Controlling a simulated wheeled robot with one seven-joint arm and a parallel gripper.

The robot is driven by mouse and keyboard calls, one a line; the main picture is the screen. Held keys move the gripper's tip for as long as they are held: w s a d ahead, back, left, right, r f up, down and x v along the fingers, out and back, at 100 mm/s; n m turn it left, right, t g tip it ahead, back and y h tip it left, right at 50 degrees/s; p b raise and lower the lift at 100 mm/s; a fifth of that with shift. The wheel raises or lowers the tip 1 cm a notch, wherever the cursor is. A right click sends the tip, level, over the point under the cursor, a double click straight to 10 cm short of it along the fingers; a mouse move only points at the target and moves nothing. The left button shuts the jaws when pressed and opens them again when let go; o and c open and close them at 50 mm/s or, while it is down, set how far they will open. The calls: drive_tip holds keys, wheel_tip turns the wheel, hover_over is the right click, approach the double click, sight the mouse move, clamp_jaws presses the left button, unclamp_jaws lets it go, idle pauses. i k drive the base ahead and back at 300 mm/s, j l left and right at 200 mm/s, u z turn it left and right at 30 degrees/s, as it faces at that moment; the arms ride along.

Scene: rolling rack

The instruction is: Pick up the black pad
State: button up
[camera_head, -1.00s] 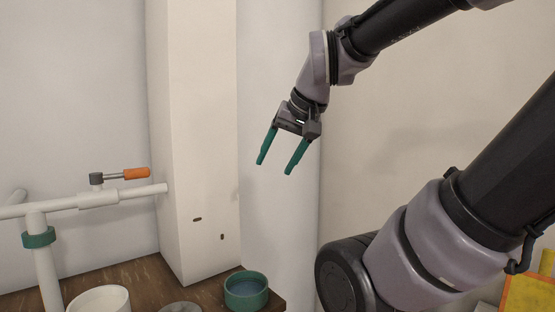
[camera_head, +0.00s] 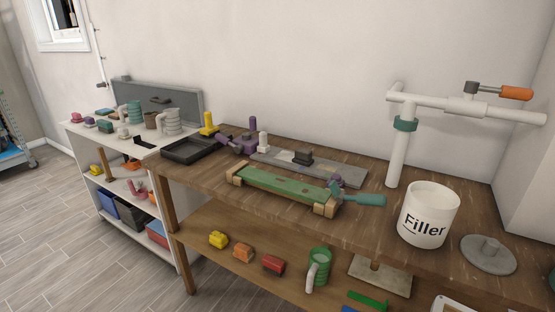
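Two small black things could be the black pad, and I cannot tell which. One is a flat black piece (camera_head: 145,141) on the top of the white rack (camera_head: 78,127), near its right end. The other is a small black block (camera_head: 303,157) lying on a grey board (camera_head: 272,157) on the wooden bench. Both look uncovered. My gripper is not in view now.
The wooden bench (camera_head: 385,215) carries a black tray (camera_head: 190,149), a green bar on wooden blocks (camera_head: 281,187), a white Filler bucket (camera_head: 428,215) and a white pipe stand (camera_head: 398,155). Several mugs and small blocks crowd the rack top. Open floor (camera_head: 60,225) lies at the left.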

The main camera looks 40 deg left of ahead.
sight(303, 156)
drive_tip(key=u, duration=1.5)
